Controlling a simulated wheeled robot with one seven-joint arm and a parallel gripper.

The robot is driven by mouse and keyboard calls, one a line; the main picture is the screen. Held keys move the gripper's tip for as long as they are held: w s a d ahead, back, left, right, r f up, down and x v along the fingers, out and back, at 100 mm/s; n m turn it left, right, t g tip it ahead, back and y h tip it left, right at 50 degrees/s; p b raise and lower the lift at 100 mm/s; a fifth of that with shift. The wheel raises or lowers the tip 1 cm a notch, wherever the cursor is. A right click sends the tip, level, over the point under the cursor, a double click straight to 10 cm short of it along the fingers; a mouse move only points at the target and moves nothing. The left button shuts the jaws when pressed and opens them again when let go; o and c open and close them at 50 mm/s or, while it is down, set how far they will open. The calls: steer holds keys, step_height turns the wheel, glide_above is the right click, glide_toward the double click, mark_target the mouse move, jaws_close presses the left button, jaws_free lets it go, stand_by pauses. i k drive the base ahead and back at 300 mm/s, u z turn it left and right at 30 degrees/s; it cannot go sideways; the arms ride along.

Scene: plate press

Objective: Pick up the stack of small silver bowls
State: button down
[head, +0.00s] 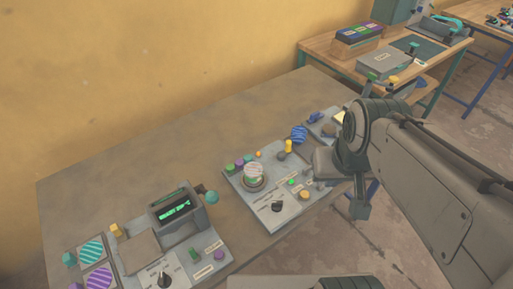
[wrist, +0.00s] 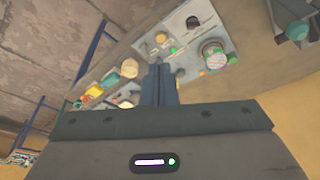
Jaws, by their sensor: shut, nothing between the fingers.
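I cannot make out a stack of small silver bowls for certain in either view. A round stacked piece with a striped top (head: 254,174) sits in a ring on the middle grey panel; it also shows in the wrist view (wrist: 213,53). My gripper (head: 359,208) is at the right edge of the table in the head view, right of the middle panel, apart from it. In the wrist view its two dark fingers (wrist: 160,78) are together with nothing between them. My arm hides part of the table's right end.
The middle panel (head: 270,208) carries knobs and buttons. A blue striped disc (head: 299,134) lies behind the middle panel. A second table with boxes (head: 360,39) stands at back right. The table's rear left is bare.

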mark_target(252, 171)
steer(key=u, duration=0.45)
steer(key=k, duration=1.05)
steer(key=z, duration=0.55)
steer(key=i, duration=1.5)
steer(key=u, duration=0.75)
